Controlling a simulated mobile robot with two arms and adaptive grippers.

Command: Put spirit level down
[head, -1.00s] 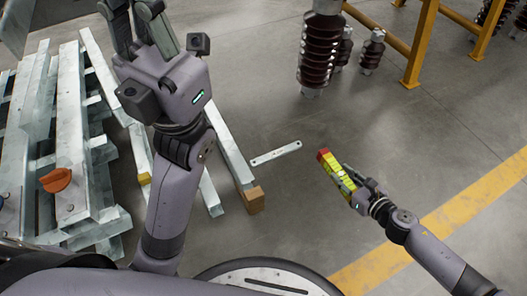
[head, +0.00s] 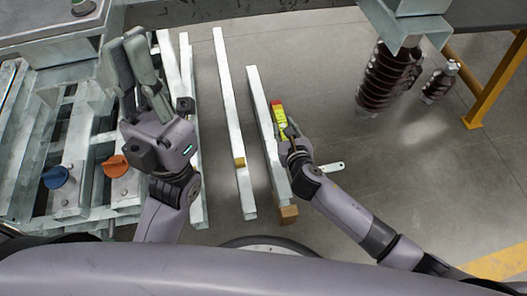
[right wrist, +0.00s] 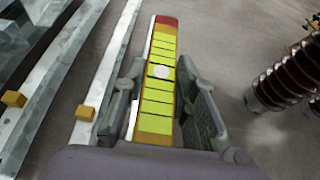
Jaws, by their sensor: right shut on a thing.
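The spirit level (head: 279,119) is yellow-green with a red end. It is held in my right gripper (head: 289,134), and in the head view it shows along the right side of the rightmost steel beam (head: 262,112). In the right wrist view the level (right wrist: 160,92) lies lengthwise between the two fingers (right wrist: 163,105), red end away from me. I cannot tell its height above the floor. The near end of the level is hidden by the wrist. My left gripper (head: 135,75) is empty, raised in front of the steel frame, its fingers apart.
Several long steel beams lie on the floor at left, one on a wooden block (head: 288,213). A flat metal bar (head: 333,167) lies right of the right forearm. Brown insulators (head: 388,80) stand at the upper right near a yellow frame (head: 497,85). Floor between is clear.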

